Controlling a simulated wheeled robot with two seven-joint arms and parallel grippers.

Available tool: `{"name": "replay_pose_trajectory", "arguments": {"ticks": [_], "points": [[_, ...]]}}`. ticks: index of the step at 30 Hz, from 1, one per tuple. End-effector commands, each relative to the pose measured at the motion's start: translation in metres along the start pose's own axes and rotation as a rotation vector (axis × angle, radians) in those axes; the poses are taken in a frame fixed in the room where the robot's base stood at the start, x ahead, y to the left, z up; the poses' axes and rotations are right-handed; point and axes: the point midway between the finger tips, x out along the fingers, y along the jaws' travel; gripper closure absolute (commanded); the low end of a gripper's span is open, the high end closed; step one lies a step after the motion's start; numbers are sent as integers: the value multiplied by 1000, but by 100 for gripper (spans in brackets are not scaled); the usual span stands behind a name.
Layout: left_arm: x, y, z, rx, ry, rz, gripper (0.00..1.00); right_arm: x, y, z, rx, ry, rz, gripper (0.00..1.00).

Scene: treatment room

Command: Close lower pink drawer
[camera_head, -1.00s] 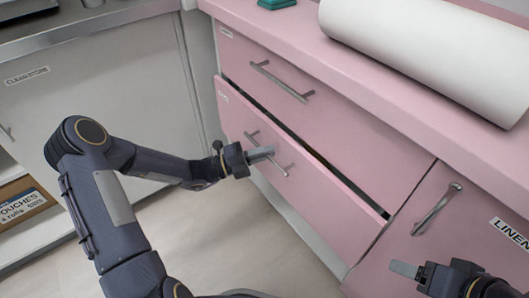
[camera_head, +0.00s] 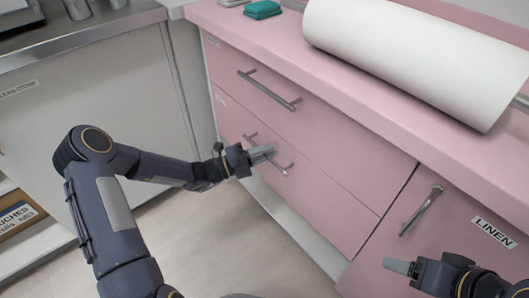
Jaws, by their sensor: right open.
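The lower pink drawer (camera_head: 318,203) sits flush with the cabinet front, with only a thin seam along its top edge. Its metal bar handle (camera_head: 280,168) is partly covered by my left gripper (camera_head: 268,153). The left gripper's fingers are at the handle; I cannot tell whether they are shut around it or only touching it. My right gripper (camera_head: 395,266) is open and empty, in front of the linen door at the lower right.
The upper pink drawer (camera_head: 320,125) is closed. A linen door (camera_head: 440,235) with a metal handle (camera_head: 421,210) is at right. A white paper roll (camera_head: 410,60) and a green box (camera_head: 262,10) lie on the pink counter. Clear floor (camera_head: 225,245) lies below.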

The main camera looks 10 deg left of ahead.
Motion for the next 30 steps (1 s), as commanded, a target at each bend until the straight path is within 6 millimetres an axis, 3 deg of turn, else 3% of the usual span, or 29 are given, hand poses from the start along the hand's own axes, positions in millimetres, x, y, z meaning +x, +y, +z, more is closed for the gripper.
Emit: {"name": "replay_pose_trajectory", "arguments": {"ticks": [8,21,30], "points": [[-5,3,-1,-5,1,9,68,-2,-1,-1,0,0,0,32],[-71,-1,0,-1,-2,2,68,-18,-8,-9,0,0,0,32],[-79,0,-1,-1,1,1,68,-18,-8,-9,0,0,0,32]]}}
